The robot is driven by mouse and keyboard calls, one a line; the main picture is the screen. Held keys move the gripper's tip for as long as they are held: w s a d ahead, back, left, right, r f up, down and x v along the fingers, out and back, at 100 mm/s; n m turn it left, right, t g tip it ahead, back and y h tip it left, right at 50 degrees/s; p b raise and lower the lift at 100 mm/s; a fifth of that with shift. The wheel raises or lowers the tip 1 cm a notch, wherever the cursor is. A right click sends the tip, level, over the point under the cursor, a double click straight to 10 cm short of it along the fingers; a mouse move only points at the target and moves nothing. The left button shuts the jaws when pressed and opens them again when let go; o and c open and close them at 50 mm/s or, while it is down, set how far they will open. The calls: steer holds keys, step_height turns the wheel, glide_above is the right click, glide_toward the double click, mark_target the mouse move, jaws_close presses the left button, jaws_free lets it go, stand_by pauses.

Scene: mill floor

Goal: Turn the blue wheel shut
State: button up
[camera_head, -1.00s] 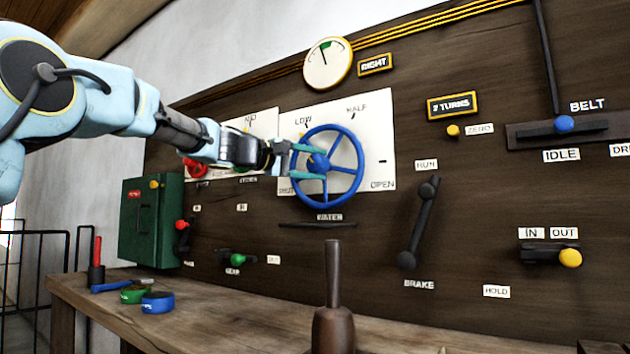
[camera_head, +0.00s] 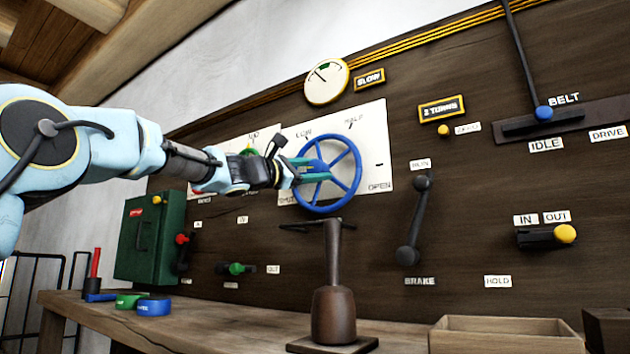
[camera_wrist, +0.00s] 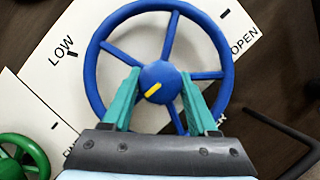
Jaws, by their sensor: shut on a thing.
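The blue wheel (camera_head: 349,152) is a spoked ring on a white dial plate (camera_head: 378,130) marked SHUT, LOW, HALF and OPEN. My gripper (camera_head: 322,170) reaches it from the left and is shut on it at the hub. In the wrist view, the teal fingers (camera_wrist: 160,100) lie on either side of the wheel's hub (camera_wrist: 158,72). A yellow bar on the hub slants toward the lower left, on the side of the partly hidden lower-left label. The fingertip contact is hard to see.
A round gauge (camera_head: 326,82) hangs above, beside a sign reading SLOW (camera_head: 369,80). A brown upright handle (camera_head: 333,270) stands in front below the wheel. A green wheel (camera_wrist: 22,158) is close left in the wrist view. A brake lever (camera_head: 415,222) is to the right.

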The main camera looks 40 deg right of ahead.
steer(key=shift+w+f+n+b, duration=0.1)
steer(key=shift+n+b, duration=0.25)
steer(key=shift+n, duration=0.35)
steer(key=o, duration=1.4)
steer(key=shift+c, duration=0.2)
steer(key=b+v, duration=0.3)
steer(key=v, duration=0.7)
steer(key=shift+a+f, duration=0.2)
steer(key=shift+a, duration=0.15)
steer(key=shift+r, duration=0.1)
